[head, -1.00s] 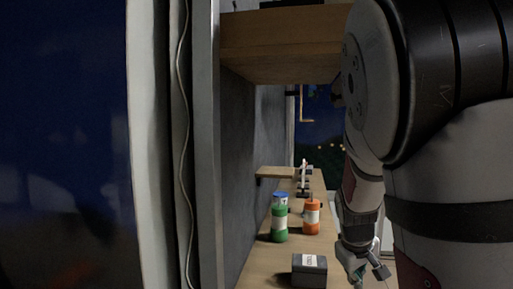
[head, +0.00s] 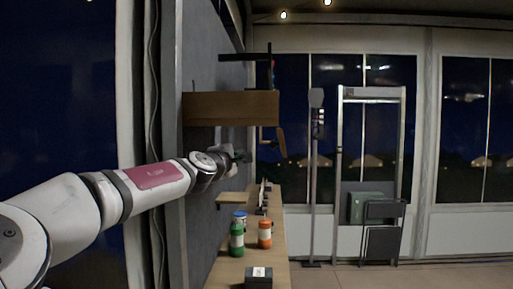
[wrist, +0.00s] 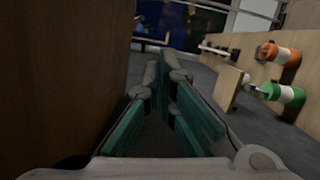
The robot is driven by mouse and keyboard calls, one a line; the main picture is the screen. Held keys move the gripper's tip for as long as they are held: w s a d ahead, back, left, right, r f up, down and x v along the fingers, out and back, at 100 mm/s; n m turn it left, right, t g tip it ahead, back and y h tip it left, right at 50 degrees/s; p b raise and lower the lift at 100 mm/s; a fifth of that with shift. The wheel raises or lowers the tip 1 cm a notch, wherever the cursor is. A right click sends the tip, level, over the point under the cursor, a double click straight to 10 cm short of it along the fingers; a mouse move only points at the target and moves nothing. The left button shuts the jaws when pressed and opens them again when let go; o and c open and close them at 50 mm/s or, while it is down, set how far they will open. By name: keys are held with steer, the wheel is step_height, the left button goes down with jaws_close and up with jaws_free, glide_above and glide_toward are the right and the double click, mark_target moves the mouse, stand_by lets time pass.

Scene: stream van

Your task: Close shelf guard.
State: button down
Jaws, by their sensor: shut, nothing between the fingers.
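The wooden shelf (head: 230,108) juts from the grey wall at upper left in the head view. A dark bar (head: 243,57) with an upright end shows above it, and a copper-brown bracket (head: 267,137) shows beyond its lower right. I cannot tell which of these is the shelf guard. My gripper (head: 242,156) is below the shelf, left of the bracket in the picture; contact cannot be told. In the wrist view my gripper (wrist: 160,75) has its teal fingers shut and empty, beside a large wooden surface (wrist: 65,80) on the left.
A narrow counter (head: 222,272) runs below along the wall. It bears a green bottle (head: 237,240), an orange bottle (head: 265,234) and a dark box (head: 259,278). A small ledge (head: 233,197) is farther back. The floor to the right is open, with a folding chair (head: 382,235) beyond.

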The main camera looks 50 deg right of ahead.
steer(key=w+d+p, duration=0.1)
steer(key=d+p, duration=0.1)
steer(key=d, duration=0.9)
steer(key=shift+r, duration=0.45)
steer(key=shift+s+d+f, duration=0.1)
steer(key=shift+s+f, duration=0.05)
steer(key=shift+f, duration=0.05)
